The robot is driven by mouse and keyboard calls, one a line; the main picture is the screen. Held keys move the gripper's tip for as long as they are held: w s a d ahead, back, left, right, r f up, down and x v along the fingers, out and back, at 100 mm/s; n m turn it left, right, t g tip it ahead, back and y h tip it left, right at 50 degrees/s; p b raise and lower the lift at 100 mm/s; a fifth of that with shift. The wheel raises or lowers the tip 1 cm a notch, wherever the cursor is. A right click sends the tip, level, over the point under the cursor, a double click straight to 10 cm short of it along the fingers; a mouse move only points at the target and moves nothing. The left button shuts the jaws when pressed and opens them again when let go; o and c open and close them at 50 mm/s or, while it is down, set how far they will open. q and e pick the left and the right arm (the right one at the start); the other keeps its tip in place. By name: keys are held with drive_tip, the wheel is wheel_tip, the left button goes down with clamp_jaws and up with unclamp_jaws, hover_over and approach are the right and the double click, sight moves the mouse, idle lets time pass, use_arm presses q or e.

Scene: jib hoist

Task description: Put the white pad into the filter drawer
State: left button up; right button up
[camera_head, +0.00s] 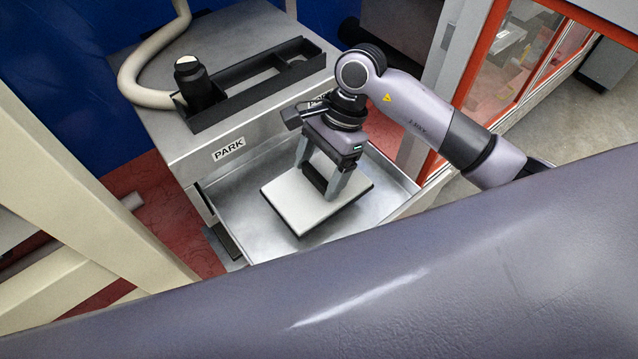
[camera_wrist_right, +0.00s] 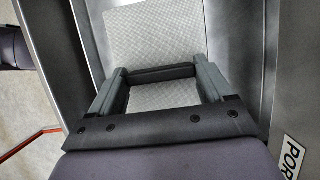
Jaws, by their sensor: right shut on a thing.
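The white pad (camera_head: 300,205) is a flat pale square with a dark edge and a black bar handle on top. It lies within the outline of the open metal filter drawer (camera_head: 238,218), turned at an angle to the drawer's walls in the head view. I cannot tell whether it rests on the drawer floor or hangs just above it. My right gripper (camera_head: 315,180) points down and is shut on the pad's handle. In the right wrist view the two grey fingers (camera_wrist_right: 162,82) stand at the ends of the black handle, over the pad (camera_wrist_right: 150,38). My left gripper is not in view.
A grey metal cabinet (camera_head: 180,142) labelled PARK stands behind the drawer. A black open tray (camera_head: 232,108) and a black knob-like part (camera_head: 188,78) are on its top, beside a cream hose (camera_head: 135,85). An orange-framed glazed panel (camera_head: 505,65) stands right. My own large arm link crosses the foreground.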

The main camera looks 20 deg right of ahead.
sight(319, 186)
drive_tip(key=shift+f, duration=2.65)
drive_tip(key=shift+f+b, duration=0.25)
drive_tip(key=shift+b, duration=0.1)
drive_tip(key=o, duration=1.1)
drive_tip(key=shift+r, duration=0.1)
drive_tip(key=shift+r+p, duration=0.2)
drive_tip(key=shift+p, duration=0.1)
drive_tip(key=v, duration=1.2)
drive_tip(key=shift+a, duration=0.1)
